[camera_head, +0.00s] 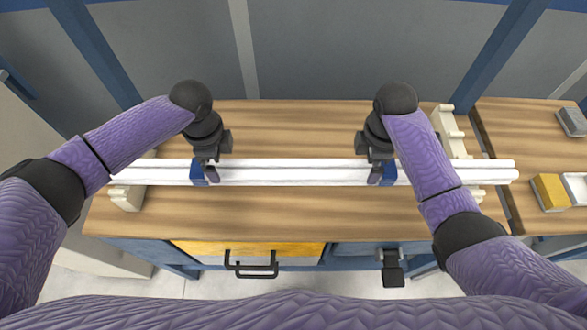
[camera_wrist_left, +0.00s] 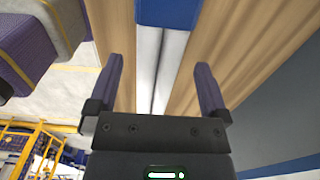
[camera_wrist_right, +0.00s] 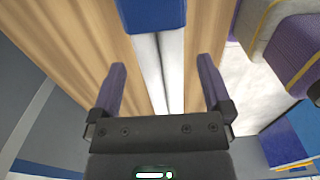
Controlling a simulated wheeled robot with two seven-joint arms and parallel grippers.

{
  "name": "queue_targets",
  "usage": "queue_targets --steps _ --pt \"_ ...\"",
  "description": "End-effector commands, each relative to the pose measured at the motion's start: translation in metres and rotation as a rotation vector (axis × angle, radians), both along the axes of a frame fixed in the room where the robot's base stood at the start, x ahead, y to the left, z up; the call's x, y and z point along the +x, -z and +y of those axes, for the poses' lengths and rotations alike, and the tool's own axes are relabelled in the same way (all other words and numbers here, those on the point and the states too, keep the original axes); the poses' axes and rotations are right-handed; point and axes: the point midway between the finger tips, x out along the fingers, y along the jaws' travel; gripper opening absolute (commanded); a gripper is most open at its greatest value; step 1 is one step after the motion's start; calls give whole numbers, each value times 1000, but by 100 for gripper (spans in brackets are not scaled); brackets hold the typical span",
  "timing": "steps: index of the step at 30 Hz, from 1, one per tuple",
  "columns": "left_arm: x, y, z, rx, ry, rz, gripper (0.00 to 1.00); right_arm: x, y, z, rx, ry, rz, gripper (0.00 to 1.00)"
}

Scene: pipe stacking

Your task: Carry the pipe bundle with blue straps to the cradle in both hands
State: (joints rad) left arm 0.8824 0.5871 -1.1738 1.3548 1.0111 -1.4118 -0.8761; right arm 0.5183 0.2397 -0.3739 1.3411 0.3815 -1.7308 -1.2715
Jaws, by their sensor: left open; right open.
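The pipe bundle (camera_head: 290,172) is a long row of white pipes lying level across the wooden table. It has a left blue strap (camera_head: 197,174) and a right blue strap (camera_head: 389,174). My left gripper (camera_head: 212,168) is open over the bundle, just right of the left strap. My right gripper (camera_head: 375,168) is open over it, just left of the right strap. In the left wrist view the fingers (camera_wrist_left: 160,65) stand on either side of the white pipes (camera_wrist_left: 160,75); the right wrist view shows the same. Beige notched supports, perhaps the cradle, stand near the bundle's right end (camera_head: 452,135) and left end (camera_head: 127,198).
A second table at the right holds a yellow-and-white box (camera_head: 550,190) and a grey item (camera_head: 572,121). Below the table's front edge are a yellow drawer (camera_head: 200,248) with a black handle and a dark clamp-like part (camera_head: 392,268).

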Motion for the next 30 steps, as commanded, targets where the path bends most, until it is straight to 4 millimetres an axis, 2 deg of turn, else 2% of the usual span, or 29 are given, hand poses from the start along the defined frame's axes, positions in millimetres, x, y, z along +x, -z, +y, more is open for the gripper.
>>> queue_targets --steps 3,7,12,19,30 --pt "-1 20 0 1 0 3 100 -1 20 0 0 1 2 100" --pt "0 35 0 -1 0 1 100 0 35 0 0 1 0 100" --pt "0 42 0 -1 0 0 100 0 42 0 0 0 -1 100" --pt "0 43 0 -1 0 0 100 0 42 0 0 0 -2 100" --pt "0 42 0 0 0 -1 22 0 42 0 0 0 -2 22"
